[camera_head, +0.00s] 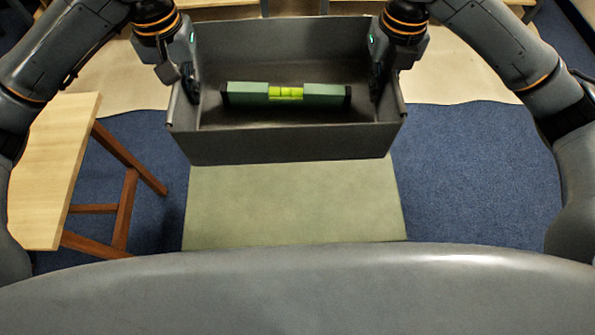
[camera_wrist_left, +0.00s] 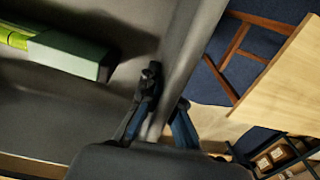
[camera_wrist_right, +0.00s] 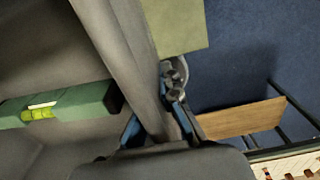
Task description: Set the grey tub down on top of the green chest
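The grey tub (camera_head: 290,148) is an open box in the middle of the head view. A green spirit level (camera_head: 245,94) with a yellow vial lies inside it. The green chest (camera_head: 295,205) shows its pale green top below the tub's near wall; the tub hides its far part. I cannot tell whether the tub touches it. My left gripper (camera_head: 191,88) is shut on the tub's left wall, one finger inside and one outside, as the left wrist view shows (camera_wrist_left: 160,105). My right gripper (camera_head: 377,82) is shut on the right wall, also seen in the right wrist view (camera_wrist_right: 155,105).
A wooden table or stool (camera_head: 55,165) with brown legs stands at the left, near the chest. Blue carpet (camera_head: 475,170) lies open to the right of the chest. A beige floor area (camera_head: 460,75) is behind. Boxes on a dark rack (camera_wrist_left: 275,155) show in the left wrist view.

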